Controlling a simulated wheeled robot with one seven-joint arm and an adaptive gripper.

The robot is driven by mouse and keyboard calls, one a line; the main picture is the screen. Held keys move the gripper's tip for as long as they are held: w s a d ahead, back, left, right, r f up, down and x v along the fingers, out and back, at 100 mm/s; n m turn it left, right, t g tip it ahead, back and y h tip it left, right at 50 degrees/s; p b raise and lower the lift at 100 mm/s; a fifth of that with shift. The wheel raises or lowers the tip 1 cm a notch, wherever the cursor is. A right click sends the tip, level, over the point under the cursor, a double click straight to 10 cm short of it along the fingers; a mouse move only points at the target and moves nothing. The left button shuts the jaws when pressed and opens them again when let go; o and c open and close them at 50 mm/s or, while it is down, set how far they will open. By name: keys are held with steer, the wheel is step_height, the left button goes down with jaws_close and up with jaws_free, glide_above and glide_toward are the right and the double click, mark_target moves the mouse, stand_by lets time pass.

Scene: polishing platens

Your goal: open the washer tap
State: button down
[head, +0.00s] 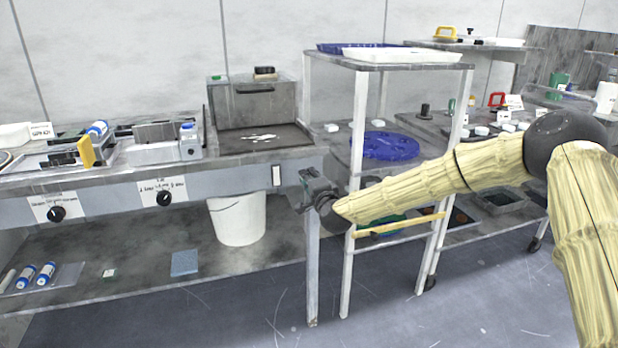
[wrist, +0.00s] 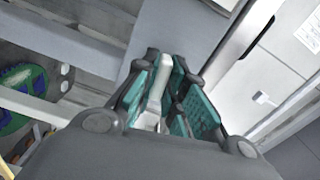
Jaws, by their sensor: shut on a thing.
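My gripper (head: 312,182) is at the right end of the long bench's front, by the bench's right corner leg. In the wrist view its teal-padded fingers (wrist: 172,88) are closed around a pale, narrow piece, which I take to be the handle of the washer tap (wrist: 157,86). The fingers hide part of this handle. In the head view the tap is hidden behind my gripper, so its turn angle cannot be told.
Two black knobs with labels (head: 57,213) (head: 163,198) sit on the bench front. A white bucket (head: 238,220) stands on the lower shelf. A white-legged rack (head: 357,190) with a blue tray (head: 345,47) on top stands close to the right of my gripper.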

steer(key=shift+n+p, duration=1.4)
steer(key=shift+n, duration=6)
steer(key=shift+f, duration=0.1)
steer(key=c, duration=1.5)
jaws_free()
steer(key=shift+s, duration=0.1)
steer(key=v, duration=1.1)
steer(key=shift+s+d, duration=0.2)
steer(key=shift+s, duration=0.15)
